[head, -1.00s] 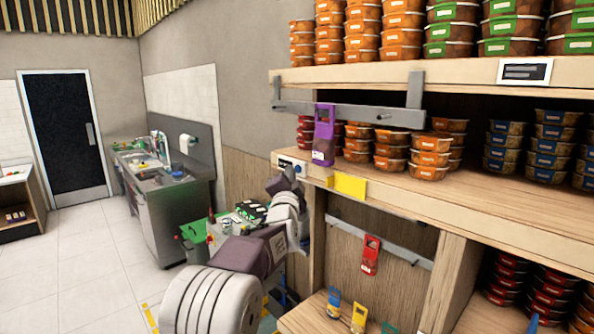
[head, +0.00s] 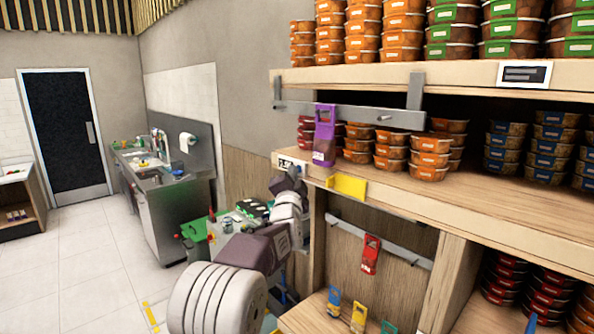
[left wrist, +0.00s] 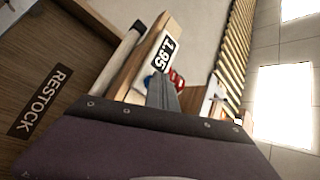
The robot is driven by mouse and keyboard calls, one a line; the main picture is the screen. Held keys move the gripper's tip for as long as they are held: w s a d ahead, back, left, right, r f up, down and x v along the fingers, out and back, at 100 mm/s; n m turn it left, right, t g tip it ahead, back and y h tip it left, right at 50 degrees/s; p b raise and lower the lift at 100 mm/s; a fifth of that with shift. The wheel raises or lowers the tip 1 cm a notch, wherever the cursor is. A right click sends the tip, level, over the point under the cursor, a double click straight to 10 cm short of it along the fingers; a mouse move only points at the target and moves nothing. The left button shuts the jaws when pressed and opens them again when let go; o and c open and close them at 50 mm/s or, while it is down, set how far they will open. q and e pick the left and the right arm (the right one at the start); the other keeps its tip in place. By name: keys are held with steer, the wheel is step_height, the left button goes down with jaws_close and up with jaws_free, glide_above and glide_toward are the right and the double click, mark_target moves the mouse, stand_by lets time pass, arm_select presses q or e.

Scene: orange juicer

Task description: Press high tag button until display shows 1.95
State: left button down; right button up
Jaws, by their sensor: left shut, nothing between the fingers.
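My left gripper (head: 294,172) is at the tag's lower right in the head view. In the left wrist view the gripper's grey fingers (left wrist: 162,90) are shut and empty, with the tips close to the display's lower end. I cannot tell whether they touch the tag. My right gripper is not in view.
A yellow card (head: 349,187) sticks out from the shelf edge right of the tag. A purple packet (head: 324,135) hangs from the rail above. Orange tubs (head: 430,157) stand on the shelf. A RESTOCK label (left wrist: 40,101) shows in the left wrist view.

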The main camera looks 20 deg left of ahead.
arm_select(q)
steer(key=shift+s+a+b, duration=0.25)
steer(key=shift+s+b, duration=0.5)
steer(key=s+b, duration=0.1)
steer(key=s+a+b, duration=0.1)
steer(key=s, duration=0.1)
steer(key=s+a+b, duration=0.1)
steer(key=b, duration=0.1)
steer(key=shift+s, duration=0.3)
stand_by(0.4)
